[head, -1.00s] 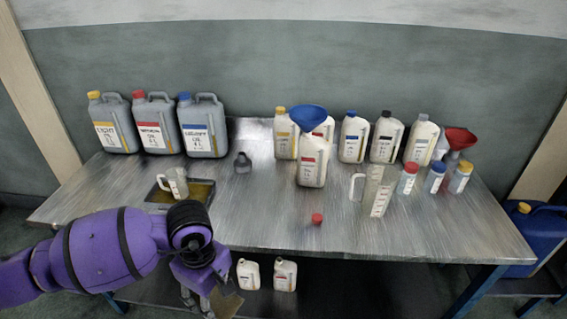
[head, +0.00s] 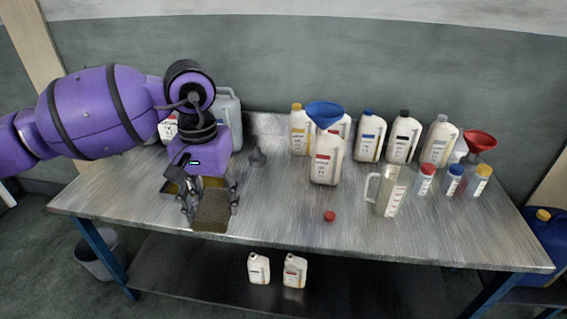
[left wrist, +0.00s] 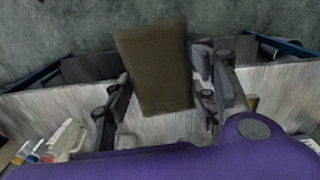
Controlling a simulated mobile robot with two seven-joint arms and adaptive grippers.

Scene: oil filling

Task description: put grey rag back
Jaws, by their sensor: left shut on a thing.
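The rag (head: 211,211) is a flat grey-brown rectangle. My left gripper (head: 208,200) is shut on it and holds it over the front left part of the metal table. In the left wrist view the rag (left wrist: 158,68) sits between the two fingers of the gripper (left wrist: 160,95). I cannot tell whether the rag touches the tabletop. My right gripper is not in view.
The table (head: 285,215) holds a bottle with a blue funnel (head: 325,114), a clear jug (head: 390,190), a red cap (head: 329,216) and several bottles at the back. The front middle and right of the tabletop are mostly clear.

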